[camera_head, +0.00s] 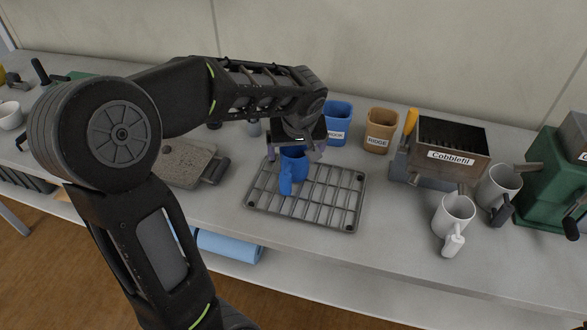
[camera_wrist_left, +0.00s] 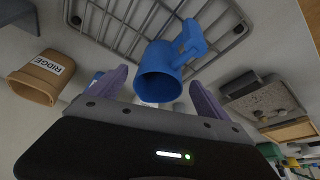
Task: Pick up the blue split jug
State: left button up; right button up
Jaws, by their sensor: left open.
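The blue split jug (camera_head: 293,172) stands on a grey wire rack (camera_head: 335,215), its handle toward the front of the table. In the left wrist view the jug (camera_wrist_left: 160,75) lies between the two purple fingers, its open rim toward the wrist. My left gripper (camera_head: 296,152) is over the jug from behind and above, open, with a finger on each side of it. In the left wrist view the fingers of the left gripper (camera_wrist_left: 158,92) show gaps to the jug. My right gripper is not in view.
A blue bin (camera_head: 338,124) and a tan bin labelled RIDGE (camera_head: 381,130) stand behind the rack. A Cobblefil box (camera_head: 448,152) and two light mugs (camera_head: 453,219) are to the right. A flat grey device (camera_head: 190,162) lies left of the rack.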

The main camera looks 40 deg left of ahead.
pick_arm(q)
jog(key=shift+p+x, duration=0.65)
jog(key=shift+x, duration=1.9)
jog(key=shift+s, duration=0.1)
jog(key=shift+c, duration=0.2)
jog(key=c, duration=1.5)
